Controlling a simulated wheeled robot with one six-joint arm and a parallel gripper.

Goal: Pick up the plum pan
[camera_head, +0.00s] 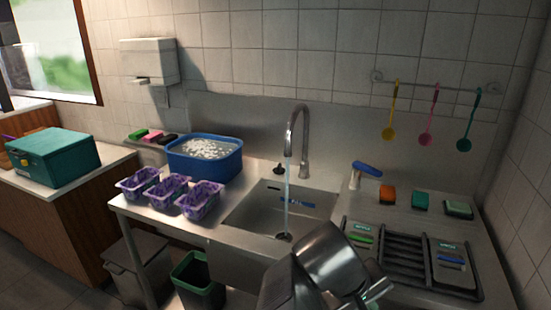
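Three small purple, plum-coloured pans stand side by side on the steel counter left of the sink: a left pan (138,184), a middle pan (168,192) and a right pan (199,201). They look mottled purple and white inside. I cannot tell which one is meant. Grey metal parts of my arm show at the bottom centre, in front of the sink and well to the right of the pans. Nothing is seen touching the pans.
A blue tub (205,163) of white foam stands behind the pans. The sink (250,212) has running water from a tall tap (303,140). A dark rack (405,258) and sponges lie right. A teal box (52,156) sits left. Bins stand below.

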